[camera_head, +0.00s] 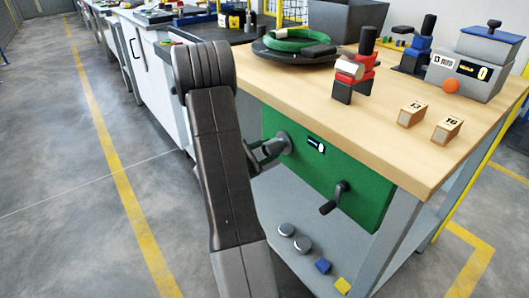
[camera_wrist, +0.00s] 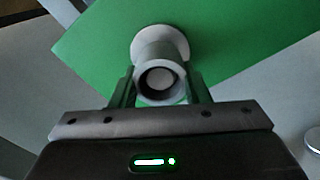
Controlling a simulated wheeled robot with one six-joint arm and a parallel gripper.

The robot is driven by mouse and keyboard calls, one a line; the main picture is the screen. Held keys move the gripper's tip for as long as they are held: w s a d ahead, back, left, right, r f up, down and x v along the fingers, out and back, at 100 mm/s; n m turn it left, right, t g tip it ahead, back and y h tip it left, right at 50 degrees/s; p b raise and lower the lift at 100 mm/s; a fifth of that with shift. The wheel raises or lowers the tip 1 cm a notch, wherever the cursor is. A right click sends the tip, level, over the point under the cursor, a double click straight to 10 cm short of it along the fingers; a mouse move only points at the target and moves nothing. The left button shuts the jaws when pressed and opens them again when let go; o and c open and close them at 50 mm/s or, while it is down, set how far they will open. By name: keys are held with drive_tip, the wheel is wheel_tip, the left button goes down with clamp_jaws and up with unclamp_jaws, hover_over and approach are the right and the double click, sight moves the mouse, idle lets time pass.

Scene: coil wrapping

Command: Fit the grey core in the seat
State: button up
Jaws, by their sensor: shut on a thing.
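The grey core (camera_wrist: 143,62) is a short hollow tube, held between the two fingers of my gripper (camera_wrist: 160,88), which is shut on it. In the wrist view its open end faces the camera, and a pale round shape shows inside. The seat, a light round flange (camera_wrist: 175,35) on the green panel (camera_wrist: 230,35), lies directly behind the core and lined up with it. In the head view my gripper (camera_head: 264,154) is at the seat (camera_head: 284,142). I cannot tell how far the core sits in the seat.
A crank (camera_head: 336,197) sticks out of the green panel to the right. The wooden table top (camera_head: 390,145) overhangs above, with a green coil (camera_head: 297,39) and two labelled blocks. Grey discs (camera_head: 287,229), a blue block (camera_head: 323,266) and a yellow block (camera_head: 342,285) lie on the lower shelf.

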drive_tip(key=shift+x, duration=1)
drive_tip(key=o, duration=1)
drive_tip(key=shift+o, duration=0.2)
drive_tip(key=p+v, duration=0.3)
drive_tip(key=v, duration=1.1)
drive_tip(key=shift+d, duration=0.1)
drive_tip(key=b+x, duration=0.3)
drive_tip(key=x, duration=1)
drive_tip(key=shift+w+d, duration=0.2)
drive_tip(key=shift+d, duration=0.1)
drive_tip(key=shift+a, duration=0.1)
